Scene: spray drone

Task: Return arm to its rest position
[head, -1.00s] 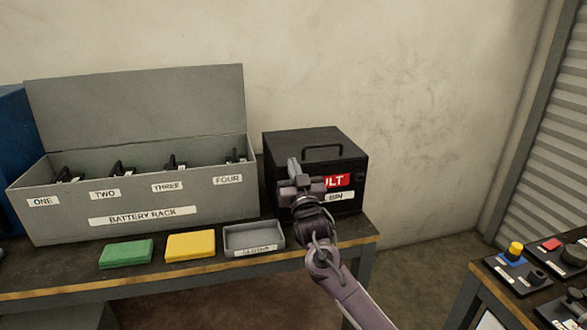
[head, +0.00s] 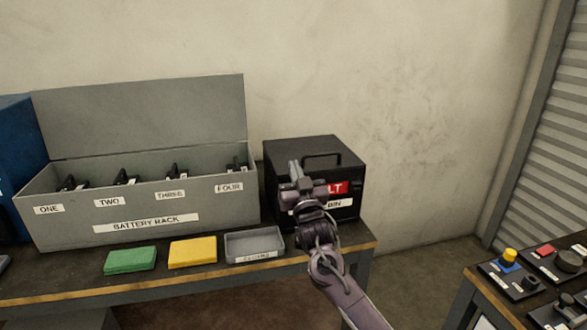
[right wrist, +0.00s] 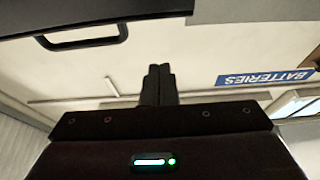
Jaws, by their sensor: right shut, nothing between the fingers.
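My right gripper (head: 294,172) is shut and empty in the head view. It is in front of the black fault bin (head: 300,150) and hides part of the bin's front label. I cannot tell whether it touches the bin. In the right wrist view the two dark fingers (right wrist: 159,84) are pressed together with nothing between them. A dark edge with a handle (right wrist: 85,36) shows at the top left of that view. My left gripper is in neither view.
An open grey battery rack (head: 75,222) with several slots stands left of the bin. A green pad (head: 130,259), a yellow pad (head: 192,253) and a grey tray (head: 240,251) lie before it. A control table (head: 480,283) stands at right. A blue batteries sign (right wrist: 262,78) shows in the wrist view.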

